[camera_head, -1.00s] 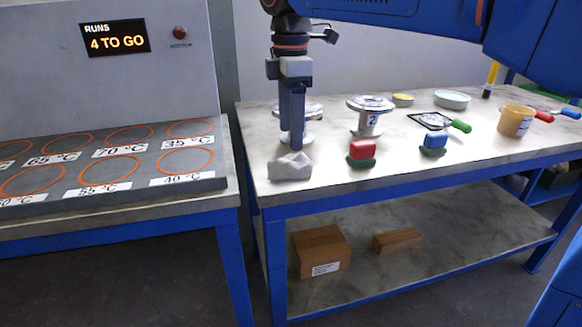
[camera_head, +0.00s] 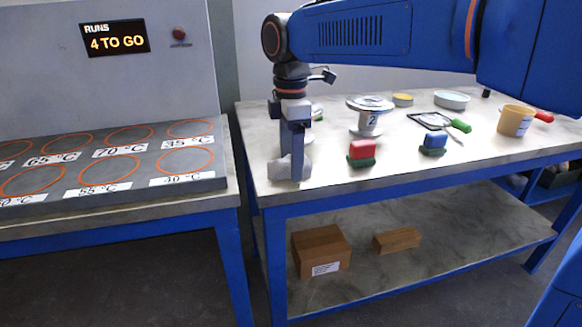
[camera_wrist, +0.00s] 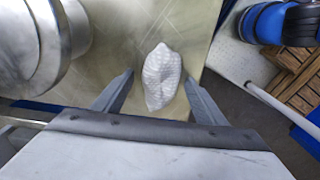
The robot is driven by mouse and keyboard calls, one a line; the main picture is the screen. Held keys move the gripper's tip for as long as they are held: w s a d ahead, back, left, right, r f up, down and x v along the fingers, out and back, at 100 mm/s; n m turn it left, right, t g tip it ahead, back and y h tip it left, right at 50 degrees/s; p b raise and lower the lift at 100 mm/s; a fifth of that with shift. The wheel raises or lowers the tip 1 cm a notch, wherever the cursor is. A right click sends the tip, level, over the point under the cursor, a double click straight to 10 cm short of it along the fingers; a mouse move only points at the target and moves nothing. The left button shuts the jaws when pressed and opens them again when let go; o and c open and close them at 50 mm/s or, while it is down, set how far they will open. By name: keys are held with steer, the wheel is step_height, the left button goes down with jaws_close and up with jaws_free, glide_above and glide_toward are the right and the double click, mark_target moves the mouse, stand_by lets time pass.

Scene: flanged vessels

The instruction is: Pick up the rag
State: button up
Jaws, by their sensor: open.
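The rag (camera_head: 279,168) is a crumpled white-grey cloth near the left front corner of the workbench. In the wrist view the rag (camera_wrist: 161,77) lies on the bench top between and just beyond my two fingertips. My gripper (camera_head: 295,178) points down over the rag and hides part of it in the head view. In the wrist view my gripper (camera_wrist: 158,85) is open, with one finger on each side of the rag. I cannot tell whether the fingers touch it.
A flanged vessel labelled 2 (camera_head: 368,116) stands behind and to the right. A red block-like item (camera_head: 361,153) and a blue one (camera_head: 433,143) stand along the front. A large metal flange (camera_wrist: 40,45) is close at left in the wrist view. The bench's front edge (camera_head: 330,198) is near.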

steer(key=c, duration=1.1)
steer(key=shift+r, duration=0.1)
step_height(320, 180, up, 10)
steer(key=shift+f, duration=0.1)
